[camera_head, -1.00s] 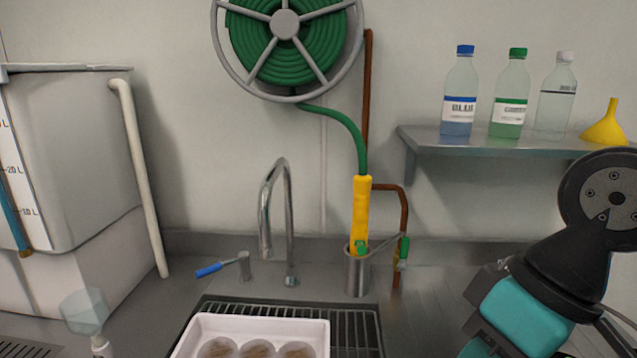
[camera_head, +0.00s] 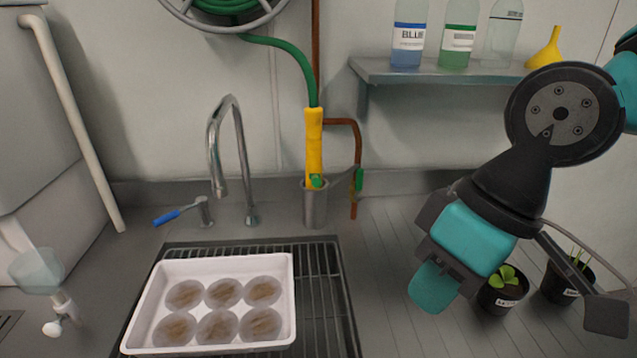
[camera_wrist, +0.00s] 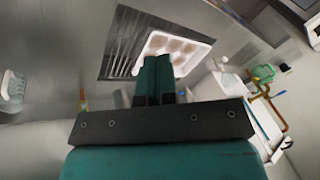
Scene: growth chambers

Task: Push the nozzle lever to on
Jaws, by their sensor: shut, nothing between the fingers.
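A yellow hose nozzle (camera_head: 314,140) stands upright in a metal cup (camera_head: 315,207) behind the sink, at the end of a green hose. A small green part (camera_head: 316,181) shows low on the nozzle at the cup's rim. A green valve handle (camera_head: 358,180) sits on the copper pipe just to its right. I cannot tell for sure which green part is the nozzle lever, or its setting. My gripper (camera_head: 432,288) is over the counter, right of the sink and clear of the nozzle. In the wrist view its fingers (camera_wrist: 164,62) are together and empty.
A white tray (camera_head: 136,325) of several round dishes stands on the sink grate (camera_head: 342,325). A tall faucet (camera_head: 214,150) with a blue lever (camera_head: 167,217) is behind it. Potted plants (camera_head: 503,290) are beside my arm. A shelf (camera_head: 430,73) with bottles hangs above.

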